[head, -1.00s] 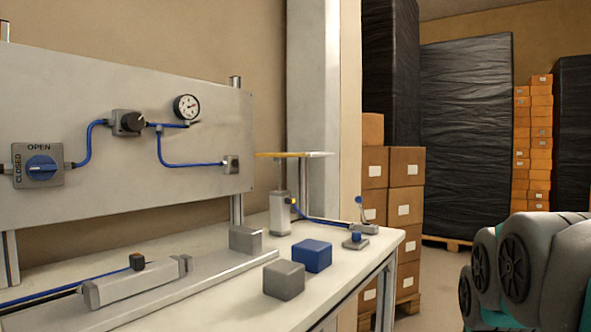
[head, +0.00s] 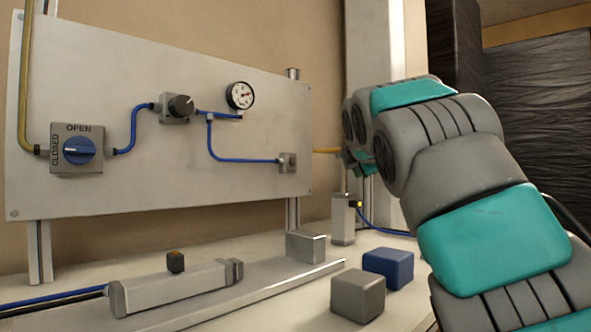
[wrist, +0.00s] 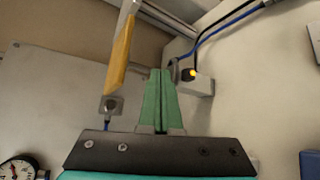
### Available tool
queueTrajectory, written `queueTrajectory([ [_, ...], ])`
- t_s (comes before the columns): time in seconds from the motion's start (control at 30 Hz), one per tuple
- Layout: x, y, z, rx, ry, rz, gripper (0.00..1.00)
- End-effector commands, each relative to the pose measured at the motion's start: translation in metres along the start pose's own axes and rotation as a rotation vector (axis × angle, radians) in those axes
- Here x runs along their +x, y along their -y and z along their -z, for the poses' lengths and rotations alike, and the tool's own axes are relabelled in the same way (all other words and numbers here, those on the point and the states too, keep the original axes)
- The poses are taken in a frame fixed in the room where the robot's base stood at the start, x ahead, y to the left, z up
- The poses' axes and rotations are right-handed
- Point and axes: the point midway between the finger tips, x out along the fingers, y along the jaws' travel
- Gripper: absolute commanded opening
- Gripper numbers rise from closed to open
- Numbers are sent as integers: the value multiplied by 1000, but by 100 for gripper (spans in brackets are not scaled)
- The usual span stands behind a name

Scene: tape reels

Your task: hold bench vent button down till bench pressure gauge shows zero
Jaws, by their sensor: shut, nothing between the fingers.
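The pressure gauge (head: 240,95) is a round white dial on the grey panel. Its needle seems to point up and right, but the figures are too small to read. A small grey box (head: 288,162) ends the blue line on the panel's lower right and seems to carry the vent button. In the wrist view what looks like this box (wrist: 113,104) lies left of my fingers, and the gauge (wrist: 18,169) is cut by the lower left corner. My gripper (wrist: 160,72) is shut and empty, its green fingers apart from the box.
The OPEN/CLOSED valve (head: 77,148) and the dark regulator knob (head: 180,107) sit on the panel. A grey block (head: 357,296) and a blue block (head: 388,268) lie on the bench. A grey post (head: 343,219) with a yellow fitting stands right of the panel.

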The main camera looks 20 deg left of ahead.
Motion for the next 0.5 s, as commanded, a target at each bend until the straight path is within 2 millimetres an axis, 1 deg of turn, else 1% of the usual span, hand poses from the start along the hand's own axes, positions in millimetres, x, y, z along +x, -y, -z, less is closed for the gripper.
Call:
queueTrajectory([
  [0.03, 0, -8, 11, -53, -14, -34, 0],
  [0.1, -4, -19, 24, -113, -28, -68, 0],
  [0.2, -8, -28, 35, -168, -41, -102, 0],
  [0.3, -9, -32, 40, -192, -46, -116, 0],
  [0.5, -10, -33, 40, -197, -47, -118, 0],
])
